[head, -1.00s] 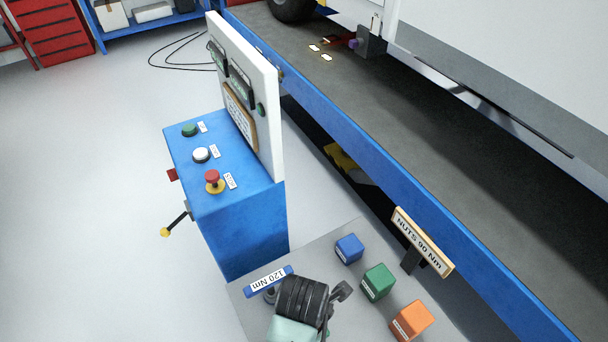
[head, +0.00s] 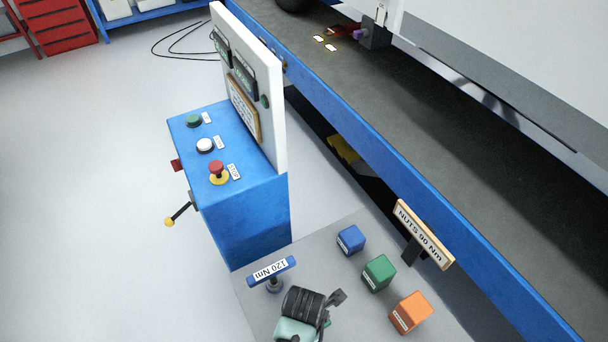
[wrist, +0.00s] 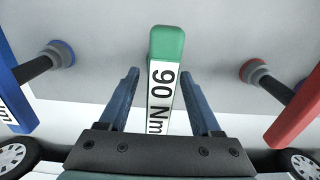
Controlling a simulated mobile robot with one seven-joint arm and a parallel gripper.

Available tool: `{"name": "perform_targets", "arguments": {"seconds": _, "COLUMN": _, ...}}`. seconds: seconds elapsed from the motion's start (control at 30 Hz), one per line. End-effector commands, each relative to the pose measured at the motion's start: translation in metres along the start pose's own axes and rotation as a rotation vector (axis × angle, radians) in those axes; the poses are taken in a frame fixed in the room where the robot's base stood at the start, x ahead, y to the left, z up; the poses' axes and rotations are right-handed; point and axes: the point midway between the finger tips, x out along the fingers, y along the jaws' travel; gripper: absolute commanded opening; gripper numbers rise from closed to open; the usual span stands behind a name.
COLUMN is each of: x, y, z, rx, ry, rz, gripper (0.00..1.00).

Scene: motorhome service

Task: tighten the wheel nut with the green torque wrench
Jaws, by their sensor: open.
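The green torque wrench (wrist: 166,48) is in the middle of the wrist view, with a green end and a white "90 Nm" label. My gripper (wrist: 160,76) is open, one finger on each side of the wrench's bar. I cannot tell whether the fingers touch it. In the head view my gripper end (head: 308,306) is low at the bench, and the green wrench is hidden there. A dark tyre (head: 294,4) shows at the top edge of the head view; no wheel nut can be made out.
A blue 120 Nm wrench (head: 272,272) stands left of my gripper; a red one (wrist: 297,112) is to the right in the wrist view. Blue (head: 350,239), green (head: 378,272) and orange (head: 410,312) blocks and a "NUTS 90 Nm" sign (head: 424,234) stand beside. A blue control cabinet (head: 245,215) is behind.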

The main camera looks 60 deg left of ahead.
Motion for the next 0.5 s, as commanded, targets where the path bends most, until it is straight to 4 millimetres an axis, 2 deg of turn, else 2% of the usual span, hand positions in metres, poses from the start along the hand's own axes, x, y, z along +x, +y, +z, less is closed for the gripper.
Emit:
{"name": "perform_targets", "arguments": {"seconds": 0.07, "x": -0.0003, "y": 0.0001, "z": 0.0002, "rx": 0.0, "ry": 0.0, "rz": 0.0, "gripper": 0.65}}
{"name": "perform_targets", "arguments": {"seconds": 0.1, "x": -0.0003, "y": 0.0001, "z": 0.0002, "rx": 0.0, "ry": 0.0, "rz": 0.0, "gripper": 0.61}}
{"name": "perform_targets", "arguments": {"seconds": 0.43, "x": -0.0006, "y": 0.0, "z": 0.0002, "rx": 0.0, "ry": 0.0, "rz": 0.0, "gripper": 0.02}}
{"name": "perform_targets", "arguments": {"seconds": 0.5, "x": -0.0006, "y": 0.0, "z": 0.0002, "rx": 0.0, "ry": 0.0, "rz": 0.0, "gripper": 0.0}}
